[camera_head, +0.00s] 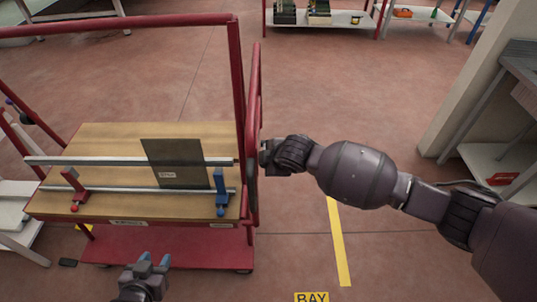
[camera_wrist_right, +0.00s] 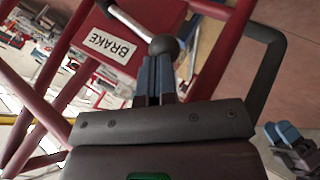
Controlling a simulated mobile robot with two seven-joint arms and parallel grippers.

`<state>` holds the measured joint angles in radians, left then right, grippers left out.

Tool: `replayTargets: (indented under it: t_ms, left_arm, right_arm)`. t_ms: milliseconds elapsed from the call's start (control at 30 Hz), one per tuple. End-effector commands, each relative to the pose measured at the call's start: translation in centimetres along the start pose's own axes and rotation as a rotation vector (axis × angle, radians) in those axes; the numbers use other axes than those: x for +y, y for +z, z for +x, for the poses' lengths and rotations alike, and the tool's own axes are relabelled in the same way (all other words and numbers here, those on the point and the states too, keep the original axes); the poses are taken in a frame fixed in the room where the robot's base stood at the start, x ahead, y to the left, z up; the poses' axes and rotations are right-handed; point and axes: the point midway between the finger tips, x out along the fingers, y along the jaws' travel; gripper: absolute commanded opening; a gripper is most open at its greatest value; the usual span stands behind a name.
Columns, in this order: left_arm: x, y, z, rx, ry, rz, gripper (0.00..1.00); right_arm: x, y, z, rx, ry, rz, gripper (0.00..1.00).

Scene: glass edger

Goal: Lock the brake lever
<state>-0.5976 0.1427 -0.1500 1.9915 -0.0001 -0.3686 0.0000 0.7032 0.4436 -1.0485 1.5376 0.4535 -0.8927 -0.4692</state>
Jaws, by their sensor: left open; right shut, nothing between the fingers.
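The brake lever (camera_wrist_right: 165,45) shows in the right wrist view as a pale rod ending in a dark ball knob. It lies beside a white label (camera_wrist_right: 108,45) reading BRAKE on a red plate. My right gripper (camera_wrist_right: 156,62) is shut and empty, its blue fingertips right at the knob; I cannot tell whether they touch. In the head view my right wrist (camera_head: 290,155) is at the cart's right side, and its fingers and the lever are hidden. My left gripper (camera_head: 152,262) is open and empty in front of the cart; it also shows in the right wrist view (camera_wrist_right: 284,132).
The red-framed cart (camera_head: 245,90) has a wooden deck (camera_head: 110,145) with a dark glass pane (camera_head: 175,165), a red clamp (camera_head: 73,185) and a blue clamp (camera_head: 220,190). A grey bench (camera_head: 520,65) stands at right. Floor with a yellow line (camera_head: 338,240) is open between them.

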Motion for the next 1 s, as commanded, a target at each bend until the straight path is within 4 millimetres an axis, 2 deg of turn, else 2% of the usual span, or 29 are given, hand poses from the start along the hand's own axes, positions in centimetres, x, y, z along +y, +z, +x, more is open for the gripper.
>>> replayTargets:
  t_ms: [667,767,1000]
  left_arm:
    - [0.0,0.5,-0.3,-0.012,-0.001,-0.001,0.43]
    - [-0.1,0.3,-0.3,-0.009,-0.001,-0.001,0.43]
    - [-0.1,-0.1,-0.3,-0.005,-0.001,0.000,0.43]
  right_arm:
    - [-0.2,0.0,-0.3,0.000,-0.002,0.000,0.00]
    - [-0.1,0.0,-1.2,0.001,-0.001,0.000,0.00]
    - [-0.1,0.1,-4.7,0.001,-0.001,0.000,0.00]
